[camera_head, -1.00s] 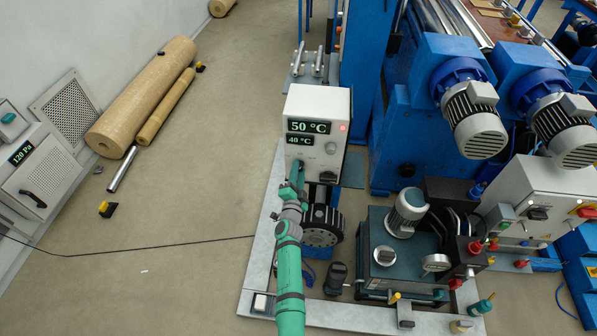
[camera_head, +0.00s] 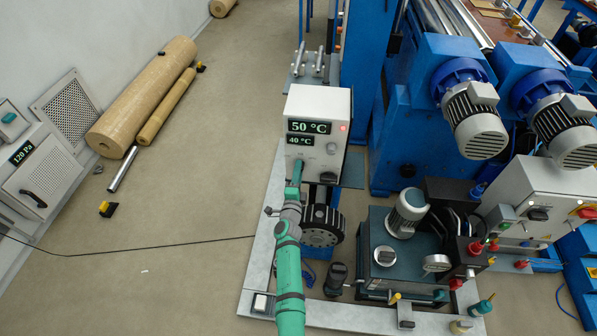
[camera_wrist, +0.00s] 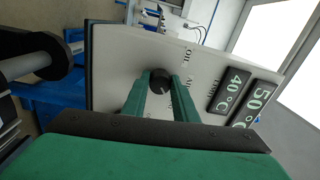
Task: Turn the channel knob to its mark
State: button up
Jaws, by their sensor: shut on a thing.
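The channel knob (camera_wrist: 160,80) is a small round black knob with a pale pointer line, on the light front panel of a control box (camera_head: 320,98). My gripper (camera_wrist: 163,83) is shut on it, with one green finger on each side. In the head view my gripper (camera_head: 297,170) reaches the lower left of the panel and hides the knob. The panel (camera_wrist: 130,50) carries small printed labels, with "OIL" legible in the wrist view. The knob's target mark cannot be made out.
The box has two displays reading 50 °C (camera_head: 309,128) and 40 °C (camera_head: 300,141). A grey knob (camera_head: 331,148) and a black knob (camera_head: 328,177) sit right of my gripper. A black ribbed wheel (camera_head: 322,228) stands below.

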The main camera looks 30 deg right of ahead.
jog(key=shift+s+d, duration=0.1)
jog(key=o, duration=1.1)
jog(key=shift+c, duration=0.2)
jog(key=v, duration=1)
jog(key=shift+s+a, duration=0.2)
jog(key=shift+a, duration=0.2)
